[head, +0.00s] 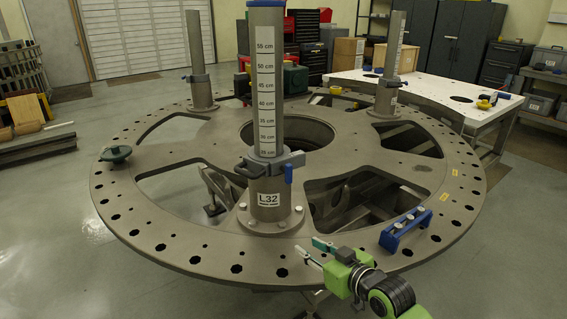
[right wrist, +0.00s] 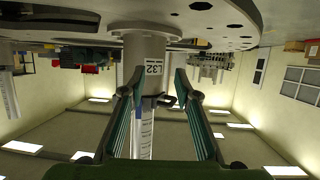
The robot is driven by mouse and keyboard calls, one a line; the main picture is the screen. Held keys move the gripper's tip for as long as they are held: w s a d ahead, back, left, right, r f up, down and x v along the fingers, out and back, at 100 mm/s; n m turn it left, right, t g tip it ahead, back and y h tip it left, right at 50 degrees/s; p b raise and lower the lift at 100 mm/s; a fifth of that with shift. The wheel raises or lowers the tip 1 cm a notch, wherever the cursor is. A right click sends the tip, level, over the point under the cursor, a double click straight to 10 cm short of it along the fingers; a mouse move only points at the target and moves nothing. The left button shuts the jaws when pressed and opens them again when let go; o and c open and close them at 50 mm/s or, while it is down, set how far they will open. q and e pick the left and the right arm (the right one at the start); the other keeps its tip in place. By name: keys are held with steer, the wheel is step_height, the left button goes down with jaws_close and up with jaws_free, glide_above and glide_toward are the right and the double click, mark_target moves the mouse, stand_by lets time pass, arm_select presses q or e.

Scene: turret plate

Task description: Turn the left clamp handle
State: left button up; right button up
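The near grey post (head: 267,90) stands upright on the turret plate (head: 190,235), with a height scale and an L32 label. A grey clamp (head: 270,160) sits around its lower part. A dark looped handle (head: 246,169) sticks out on the clamp's left, and a blue handle (head: 288,173) hangs on its right. My right gripper (head: 317,251) is open and empty at the plate's near edge, below and right of the clamp. In the right wrist view, which is upside down, the post (right wrist: 150,52) shows beyond the open fingers (right wrist: 159,74). My left gripper is out of view.
Two more posts with clamps stand at the back left (head: 195,50) and back right (head: 391,60). A blue bracket (head: 406,230) sits on the plate right of my gripper. A dark green knob (head: 116,153) is at the left rim. A white table (head: 440,92) stands behind right.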

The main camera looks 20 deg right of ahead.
mark_target(291, 167)
steer(key=w+d+r+t+y, duration=0.1)
steer(key=w+d+r+t, duration=0.15)
steer(key=r, duration=0.45)
steer(key=w+d+r+t, duration=0.1)
steer(key=w+r+t, duration=0.1)
steer(key=w+r, duration=0.35)
steer(key=shift+g, duration=0.25)
steer(key=p+x, duration=0.1)
steer(key=x, duration=0.3)
steer(key=r+x, duration=0.1)
steer(key=x, duration=0.3)
steer(key=a+p+x, duration=0.1)
steer(key=x, duration=0.3)
steer(key=shift+s+r+p, duration=0.2)
steer(key=shift+r+p, duration=0.05)
steer(key=shift+p, duration=0.05)
jaws_close()
